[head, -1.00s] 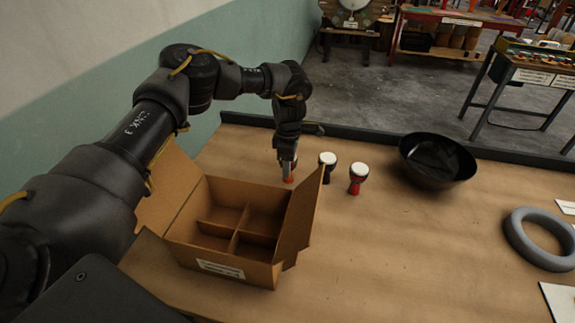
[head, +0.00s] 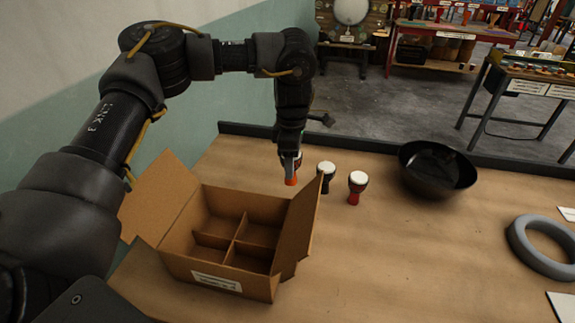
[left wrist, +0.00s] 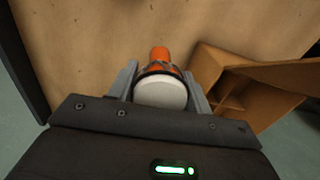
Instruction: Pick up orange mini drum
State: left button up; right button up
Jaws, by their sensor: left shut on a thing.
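The orange mini drum (head: 291,179) is between the fingers of my left gripper (head: 290,160), behind the box's right side in the head view. In the left wrist view, the drum's white head (left wrist: 160,93) faces the camera and its orange foot (left wrist: 159,54) points away. The left gripper (left wrist: 163,88) is shut on the drum, one finger on each side. The drum appears raised off the table. My right gripper is not in view.
An open cardboard box (head: 226,265) with divided compartments stands in front, flaps out. A black drum (head: 325,181) and a red drum (head: 356,188) stand to the right. Farther right are a black bowl (head: 437,172) and a grey ring (head: 545,247).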

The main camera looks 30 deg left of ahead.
pick_arm(q)
jog(key=s+d+r, duration=0.3)
jog(key=s+d, duration=0.1)
jog(key=s, duration=0.1)
jog(key=shift+s+b, duration=0.3)
jog(key=shift+d+r, duration=0.1)
